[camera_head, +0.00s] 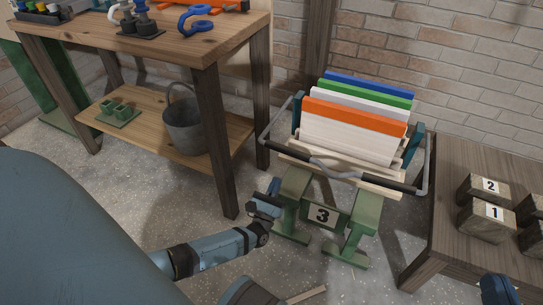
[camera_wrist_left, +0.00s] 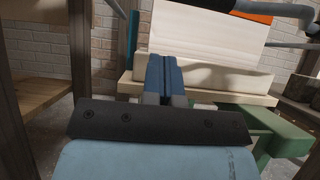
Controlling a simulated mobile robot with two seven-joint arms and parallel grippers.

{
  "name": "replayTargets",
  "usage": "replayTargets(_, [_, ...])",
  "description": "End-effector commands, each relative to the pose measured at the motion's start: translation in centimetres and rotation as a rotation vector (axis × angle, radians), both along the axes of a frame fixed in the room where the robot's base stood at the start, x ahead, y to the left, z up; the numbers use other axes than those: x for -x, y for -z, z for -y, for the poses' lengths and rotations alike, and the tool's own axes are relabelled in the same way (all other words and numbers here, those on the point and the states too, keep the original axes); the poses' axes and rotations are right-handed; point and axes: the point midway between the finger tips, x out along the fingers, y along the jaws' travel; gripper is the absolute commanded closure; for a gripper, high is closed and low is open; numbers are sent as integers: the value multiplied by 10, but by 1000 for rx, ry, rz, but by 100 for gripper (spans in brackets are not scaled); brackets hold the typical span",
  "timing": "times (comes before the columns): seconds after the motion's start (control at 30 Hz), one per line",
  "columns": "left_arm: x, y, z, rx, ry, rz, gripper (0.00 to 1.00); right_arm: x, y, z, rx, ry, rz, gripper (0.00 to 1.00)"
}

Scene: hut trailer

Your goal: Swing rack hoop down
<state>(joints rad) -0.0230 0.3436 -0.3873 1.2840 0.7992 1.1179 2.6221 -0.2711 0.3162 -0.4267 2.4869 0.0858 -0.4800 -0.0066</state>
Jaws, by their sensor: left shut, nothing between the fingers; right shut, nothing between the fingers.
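The rack (camera_head: 296,190) is a green stand with a "3" plate, holding upright white, orange, green and blue panels. Its grey tube hoop (camera_head: 427,160) with black sleeves runs around the sides and across the front of the panels, low near the wooden ledge. The hoop also shows at the upper right in the left wrist view (camera_wrist_left: 290,10). My left gripper (camera_head: 268,196) is shut and empty, in front of the rack's left leg and below the hoop, apart from it. Its blue fingers (camera_wrist_left: 162,75) show closed together in the wrist view. My right gripper (camera_head: 497,290) is partly in view at the bottom right, its fingers empty.
A wooden workbench (camera_head: 150,40) stands at the left, with a metal bucket (camera_head: 184,122) on its lower shelf. A low wooden table (camera_head: 460,225) at the right bears numbered blocks (camera_head: 486,220). A brick wall (camera_head: 460,60) is behind the rack. Speckled floor lies open in front.

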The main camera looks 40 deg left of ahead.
Motion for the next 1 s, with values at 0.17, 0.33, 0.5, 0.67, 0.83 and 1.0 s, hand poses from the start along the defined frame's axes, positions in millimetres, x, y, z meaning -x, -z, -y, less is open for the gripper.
replayTargets(0.17, [-31,-20,-7,-2,-1,4,100,-3,1,2,25,3,49,100])
replayTargets(0.33, [-36,-45,-8,1,0,2,100,-4,-1,3,36,4,69,100])
replayTargets(0.5, [-38,-58,-8,-1,-1,0,100,-4,0,3,43,4,79,100])
replayTargets(0.67, [-38,-60,-9,-2,0,-1,100,-4,-1,4,49,3,83,100])
replayTargets(0.83, [-38,-60,-9,-1,-1,-1,100,-4,-1,4,49,3,85,100])
replayTargets(1.0, [-38,-69,-9,5,-2,-23,100,-5,-13,3,37,-2,72,100])
